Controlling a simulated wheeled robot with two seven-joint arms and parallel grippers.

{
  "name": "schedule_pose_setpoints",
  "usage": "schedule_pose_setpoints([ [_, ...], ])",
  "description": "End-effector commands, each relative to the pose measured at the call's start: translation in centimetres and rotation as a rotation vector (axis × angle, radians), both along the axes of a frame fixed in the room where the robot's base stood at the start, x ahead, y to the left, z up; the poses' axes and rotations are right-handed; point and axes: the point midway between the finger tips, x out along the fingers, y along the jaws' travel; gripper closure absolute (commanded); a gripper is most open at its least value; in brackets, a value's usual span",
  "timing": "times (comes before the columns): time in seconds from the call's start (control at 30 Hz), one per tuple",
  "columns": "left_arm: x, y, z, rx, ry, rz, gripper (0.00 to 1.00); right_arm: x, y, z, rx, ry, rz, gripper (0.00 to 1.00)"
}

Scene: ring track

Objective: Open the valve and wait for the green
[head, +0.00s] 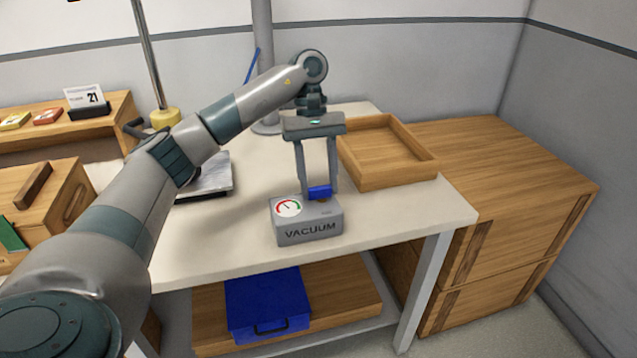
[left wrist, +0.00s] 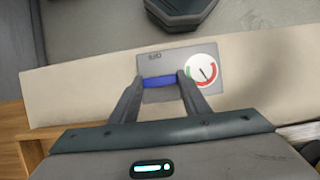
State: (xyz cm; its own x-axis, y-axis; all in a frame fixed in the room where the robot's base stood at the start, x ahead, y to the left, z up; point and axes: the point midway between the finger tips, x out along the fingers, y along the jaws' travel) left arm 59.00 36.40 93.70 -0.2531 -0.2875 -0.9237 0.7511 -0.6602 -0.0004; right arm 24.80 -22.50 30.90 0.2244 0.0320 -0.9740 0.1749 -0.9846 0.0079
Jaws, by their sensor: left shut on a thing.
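A grey box marked VACUUM (head: 309,229) sits near the front edge of the light table, with a round gauge (head: 288,207) on its top left. The gauge has a red arc and a green arc. Its needle seems to lie towards the red side, not the green. A blue valve handle (head: 320,190) is on the box's top right. My left gripper (head: 319,194) comes down from above and is shut on the handle. The left wrist view shows the blue handle (left wrist: 160,82) between the fingertips, with the gauge (left wrist: 203,72) beside it. My right gripper is not in view.
A wooden tray (head: 426,169) stands right of the box. A flat grey plate (head: 213,181) lies left on the table, behind my arm. Wooden cabinets (head: 520,170) stand at the right. A blue case (head: 266,300) sits on the shelf below.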

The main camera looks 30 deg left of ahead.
Motion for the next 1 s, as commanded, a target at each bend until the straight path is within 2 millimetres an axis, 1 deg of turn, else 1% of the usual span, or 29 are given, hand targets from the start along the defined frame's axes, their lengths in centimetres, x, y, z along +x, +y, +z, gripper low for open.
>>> schedule_pose_setpoints([
  [0.23, 0.0, 0.0, 0.1, 0.0, -0.003, -0.001, 0.8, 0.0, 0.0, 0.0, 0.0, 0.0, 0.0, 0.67],
  [0.27, 0.0, 0.0, 0.1, 0.0, -0.003, -0.001, 0.55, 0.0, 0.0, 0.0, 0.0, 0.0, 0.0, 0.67],
  [0.3, 0.0, 0.0, 0.1, 0.0, -0.003, -0.001, 0.46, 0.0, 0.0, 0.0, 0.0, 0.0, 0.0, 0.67],
  [0.33, 0.0, 0.0, 0.1, 0.0, -0.003, -0.001, 0.39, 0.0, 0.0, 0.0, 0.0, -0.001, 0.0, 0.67],
  [0.73, 0.1, 0.0, 0.2, 0.0, -0.002, -0.001, 0.39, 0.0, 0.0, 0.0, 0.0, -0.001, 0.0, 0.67],
  [0.87, 0.2, 0.2, 0.7, 0.0, -0.002, -0.001, 0.39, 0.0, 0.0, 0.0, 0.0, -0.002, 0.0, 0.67],
  [1.0, 0.5, 0.5, 1.7, 0.001, -0.003, -0.001, 0.39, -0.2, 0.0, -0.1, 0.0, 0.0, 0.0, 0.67],
])
